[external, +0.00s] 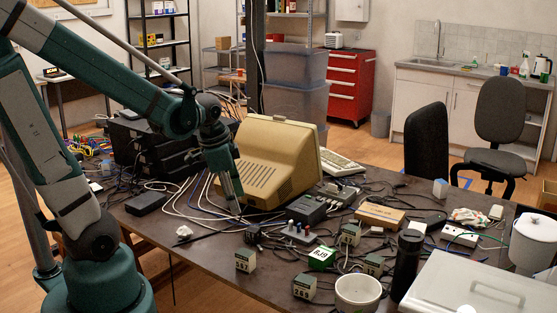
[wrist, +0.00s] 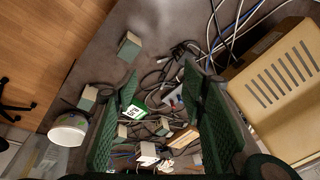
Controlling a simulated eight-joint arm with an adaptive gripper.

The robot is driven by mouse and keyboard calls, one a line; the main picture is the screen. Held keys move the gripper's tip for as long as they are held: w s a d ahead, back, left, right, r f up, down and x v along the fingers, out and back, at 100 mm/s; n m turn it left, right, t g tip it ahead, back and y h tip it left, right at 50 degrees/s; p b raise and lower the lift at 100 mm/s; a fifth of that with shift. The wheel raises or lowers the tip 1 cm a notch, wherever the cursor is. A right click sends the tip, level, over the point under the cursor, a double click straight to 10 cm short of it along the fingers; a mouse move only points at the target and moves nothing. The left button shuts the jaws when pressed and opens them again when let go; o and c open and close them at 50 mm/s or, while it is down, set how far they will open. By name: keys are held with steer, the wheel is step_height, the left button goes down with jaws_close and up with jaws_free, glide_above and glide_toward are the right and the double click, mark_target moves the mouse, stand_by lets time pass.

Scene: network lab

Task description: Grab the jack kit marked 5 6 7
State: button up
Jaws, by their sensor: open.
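Several small grey-and-green jack kit boxes stand on the table. The one nearest the left front edge (external: 245,260) has small print that seems to read 5 6 7; it appears to be the lone box in the wrist view (wrist: 130,46). A similar box (external: 305,287) stands to its right, near the white bowl, with a different, hard-to-read number. Two more boxes (external: 350,234) (external: 374,264) stand farther right. My gripper (external: 236,208) points down above the table, behind the left box and beside the beige monitor. In the wrist view its fingers (wrist: 160,70) are apart and empty.
The beige monitor (external: 265,165) and loose cables crowd my gripper. Bare tabletop (external: 205,255) lies left of the left box.

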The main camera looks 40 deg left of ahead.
mark_target(244, 252)
steer(key=d+f+m+g, duration=0.1)
steer(key=f+m, duration=0.1)
steer(key=f, duration=0.1)
steer(key=d+f+m+g, duration=0.1)
steer(key=f+m, duration=0.1)
steer(key=f, duration=0.1)
steer(key=s+d+f+m, duration=0.1)
steer(key=d+f+m, duration=0.1)
steer(key=f, duration=0.1)
steer(key=shift+d+f+m+g, duration=0.1)
steer(key=shift+f+m+g, duration=0.2)
steer(key=shift+g, duration=0.1)
steer(key=shift+s+d+f+m+b, duration=0.2)
steer(key=shift+s+f+m+b, duration=0.1)
steer(key=shift+f+m, duration=0.15)
steer(key=shift+f, duration=0.15)
steer(key=shift+w+f+b, duration=0.1)
steer(key=shift+f+b, duration=0.3)
steer(key=shift+f, duration=0.8)
steer(key=shift+f+b, duration=1.05)
steer(key=shift+f, duration=1.6)
steer(key=shift+c, duration=0.5)
steer(key=c, duration=1)
